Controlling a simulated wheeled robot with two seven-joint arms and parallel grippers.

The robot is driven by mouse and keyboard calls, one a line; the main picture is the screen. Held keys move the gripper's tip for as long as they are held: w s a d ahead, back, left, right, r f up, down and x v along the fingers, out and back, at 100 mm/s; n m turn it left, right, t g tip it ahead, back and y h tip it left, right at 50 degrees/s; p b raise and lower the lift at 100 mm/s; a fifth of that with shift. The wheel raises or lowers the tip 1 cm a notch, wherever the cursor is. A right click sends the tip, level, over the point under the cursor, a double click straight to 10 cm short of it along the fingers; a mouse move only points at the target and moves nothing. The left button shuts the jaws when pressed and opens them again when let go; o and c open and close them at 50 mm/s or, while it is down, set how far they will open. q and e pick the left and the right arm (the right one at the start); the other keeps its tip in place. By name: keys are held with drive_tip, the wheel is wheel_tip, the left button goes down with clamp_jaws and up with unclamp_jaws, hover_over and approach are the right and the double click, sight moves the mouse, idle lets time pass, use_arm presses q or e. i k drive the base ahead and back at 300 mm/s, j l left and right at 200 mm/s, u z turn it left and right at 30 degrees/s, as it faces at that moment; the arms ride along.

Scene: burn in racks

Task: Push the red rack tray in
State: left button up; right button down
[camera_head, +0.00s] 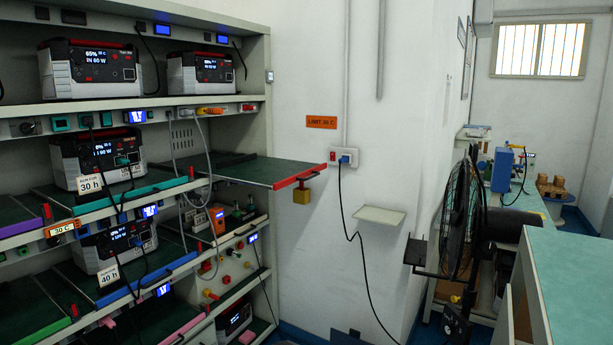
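The red rack tray (262,170) is a dark green board with a red front edge (298,178). It sticks out to the right from the middle level of the rack (262,100), well past the rack's upright. Neither of my grippers is in view.
Power stations (90,70) with lit displays and hanging cables fill the rack's shelves. A grey cable (200,150) hangs left of the tray. A wall socket (344,157) with a black cable is right of it. A black fan (462,220) and green-topped bench (575,270) stand at right.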

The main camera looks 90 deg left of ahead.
sight(252, 170)
drive_tip(key=l+u, duration=0.2)
drive_tip(key=u, duration=0.95)
drive_tip(key=j+u, duration=0.15)
drive_tip(key=u, duration=0.35)
drive_tip(key=i+j+u, duration=0.1)
drive_tip(key=u, duration=0.35)
drive_tip(key=i+j+u, duration=0.1)
drive_tip(key=u, duration=0.4)
